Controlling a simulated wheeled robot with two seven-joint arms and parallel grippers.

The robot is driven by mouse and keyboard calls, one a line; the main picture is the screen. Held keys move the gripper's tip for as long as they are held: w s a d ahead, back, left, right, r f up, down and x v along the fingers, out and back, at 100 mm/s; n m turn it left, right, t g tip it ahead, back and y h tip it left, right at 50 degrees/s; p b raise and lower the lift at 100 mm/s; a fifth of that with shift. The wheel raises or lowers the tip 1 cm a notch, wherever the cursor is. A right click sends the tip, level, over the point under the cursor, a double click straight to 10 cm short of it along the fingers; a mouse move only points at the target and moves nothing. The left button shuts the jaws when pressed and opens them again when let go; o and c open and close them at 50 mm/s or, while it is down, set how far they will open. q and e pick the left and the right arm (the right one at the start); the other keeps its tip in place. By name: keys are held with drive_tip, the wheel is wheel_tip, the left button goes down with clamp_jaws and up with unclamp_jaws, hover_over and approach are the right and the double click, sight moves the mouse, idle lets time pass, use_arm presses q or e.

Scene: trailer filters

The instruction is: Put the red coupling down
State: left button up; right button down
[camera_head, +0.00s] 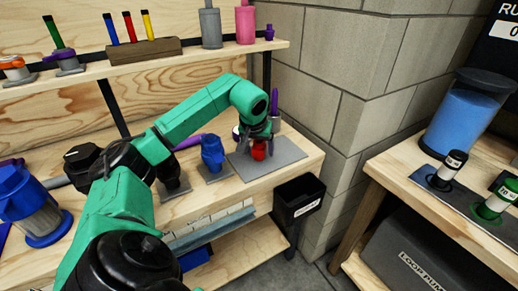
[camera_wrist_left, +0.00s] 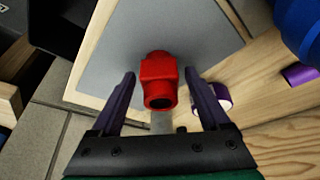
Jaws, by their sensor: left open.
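The red coupling (camera_head: 259,150) stands on a grey mat (camera_head: 288,150) near the right end of the wooden bench. In the left wrist view the red coupling (camera_wrist_left: 159,82) sits between my left gripper's two purple fingers, with a gap on each side. My left gripper (camera_head: 258,138) is open around it, just above the mat (camera_wrist_left: 205,30). The arm hides part of the coupling in the head view. My right gripper is in neither view.
A blue fitting (camera_head: 212,153) stands on a small grey plate left of the mat. A black bin (camera_head: 298,200) hangs at the bench's right end. A shelf (camera_head: 180,64) with several tools runs behind. A block wall (camera_head: 340,100) stands to the right.

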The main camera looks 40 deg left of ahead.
use_arm(q)
drive_tip(key=p+v, duration=0.1)
drive_tip(key=v, duration=1.1)
drive_tip(key=shift+p, duration=0.35)
drive_tip(key=shift+d+f, duration=0.1)
drive_tip(key=shift+f, duration=0.05)
